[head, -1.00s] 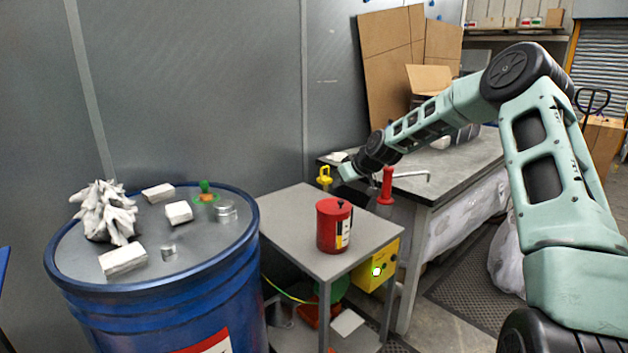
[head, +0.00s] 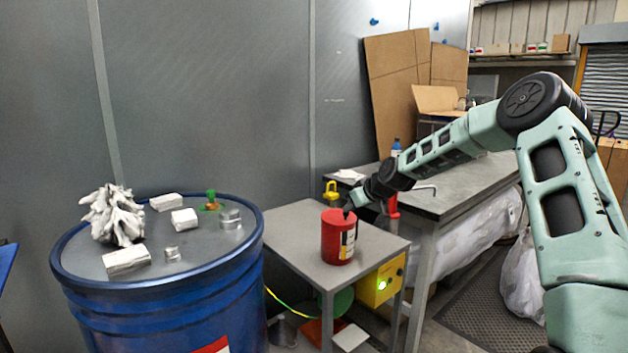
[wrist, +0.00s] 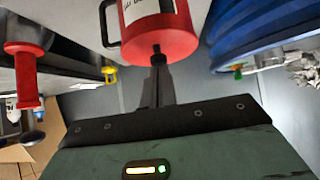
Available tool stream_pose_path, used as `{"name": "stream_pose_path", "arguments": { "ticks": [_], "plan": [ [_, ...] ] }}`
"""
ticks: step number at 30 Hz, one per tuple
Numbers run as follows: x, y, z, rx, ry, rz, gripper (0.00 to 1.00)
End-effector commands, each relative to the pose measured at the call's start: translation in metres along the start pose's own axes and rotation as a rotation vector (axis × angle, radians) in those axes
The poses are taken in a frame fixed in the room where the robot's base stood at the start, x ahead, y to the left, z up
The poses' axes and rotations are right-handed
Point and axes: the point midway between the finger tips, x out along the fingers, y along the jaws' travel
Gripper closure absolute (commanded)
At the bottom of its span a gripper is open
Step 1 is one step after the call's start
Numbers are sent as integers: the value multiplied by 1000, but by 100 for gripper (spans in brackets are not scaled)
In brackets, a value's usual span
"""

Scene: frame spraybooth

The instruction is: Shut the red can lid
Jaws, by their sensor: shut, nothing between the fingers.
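The red can (head: 334,243) stands upright on the small grey table, with a white and yellow label on its side. Its red lid (head: 332,215) looks flat across the top of the can; I see no gap under it. In the wrist view the can (wrist: 165,35) shows upside down, with its red top facing my fingers. My gripper (head: 349,209) is shut and empty, its tips at the top of the can. In the wrist view the fingertips (wrist: 157,57) meet or nearly meet the middle of the lid; I cannot tell if they touch.
The small grey table (head: 290,230) has free room left of the can. A blue drum (head: 160,300) with white blocks and small metal pieces stands to the left. A workbench (head: 450,190) stands behind right, with a red-handled tool (head: 393,204) at its edge. A yellow box (head: 378,285) sits below.

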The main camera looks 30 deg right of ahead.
Motion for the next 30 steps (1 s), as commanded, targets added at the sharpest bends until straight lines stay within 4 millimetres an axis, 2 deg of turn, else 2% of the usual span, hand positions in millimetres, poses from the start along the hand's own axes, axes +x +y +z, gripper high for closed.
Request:
{"name": "stream_pose_path", "arguments": {
  "ticks": [1,16,30],
  "plan": [
    [9,-2,28,13,-48,-20,100],
    [9,-2,28,12,-48,-19,100],
    [-2,-2,15,12,-48,-19,100]
  ]
}}
